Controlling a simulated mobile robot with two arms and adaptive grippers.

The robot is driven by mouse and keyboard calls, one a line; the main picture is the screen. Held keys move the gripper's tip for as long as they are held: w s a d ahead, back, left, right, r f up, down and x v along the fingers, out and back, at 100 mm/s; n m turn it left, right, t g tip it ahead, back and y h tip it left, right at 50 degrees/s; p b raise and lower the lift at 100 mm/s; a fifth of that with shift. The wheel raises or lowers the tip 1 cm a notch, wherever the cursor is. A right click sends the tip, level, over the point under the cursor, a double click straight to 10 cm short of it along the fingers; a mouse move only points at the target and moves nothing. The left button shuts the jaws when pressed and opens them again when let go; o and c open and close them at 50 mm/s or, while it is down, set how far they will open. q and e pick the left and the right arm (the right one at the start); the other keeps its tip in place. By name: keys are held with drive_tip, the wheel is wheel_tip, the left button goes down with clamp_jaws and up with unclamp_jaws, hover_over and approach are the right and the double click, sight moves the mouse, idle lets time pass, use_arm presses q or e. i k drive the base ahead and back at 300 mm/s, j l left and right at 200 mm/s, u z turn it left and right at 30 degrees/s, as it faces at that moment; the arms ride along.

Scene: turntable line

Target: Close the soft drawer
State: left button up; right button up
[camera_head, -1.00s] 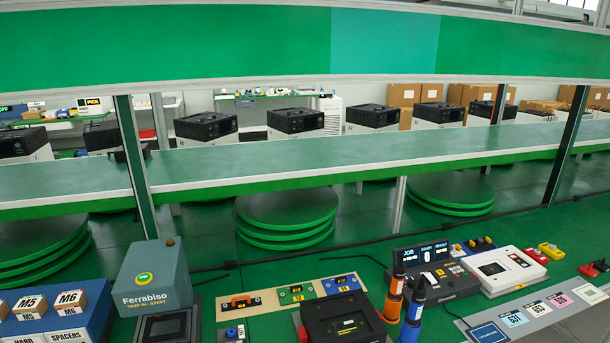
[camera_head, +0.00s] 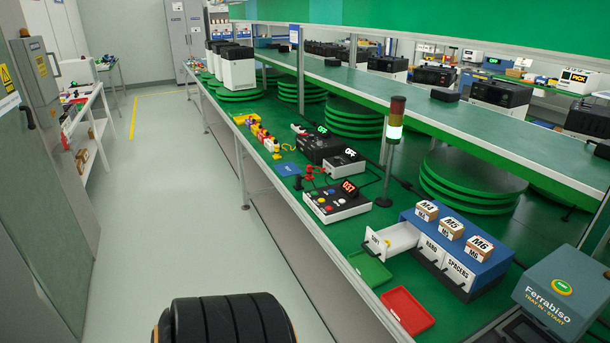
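The blue drawer unit (camera_head: 478,243) stands on the green bench at the lower right of the head view, with white drawer fronts. Its leftmost drawer (camera_head: 397,236) is pulled out toward the aisle; its front label is small and hard to read. Neither of my grippers is in view. A black, ribbed part at the bottom edge looks like part of my arm.
Small boxes marked M4, M5 and M6 (camera_head: 480,247) sit on the unit. A green tray (camera_head: 370,270) and a red tray (camera_head: 408,311) lie in front. A button box (camera_head: 334,201) and signal tower (camera_head: 393,150) stand left of it. The aisle floor (camera_head: 185,215) is clear.

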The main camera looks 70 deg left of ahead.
sight(403, 235)
drive_tip(key=u, duration=1.7)
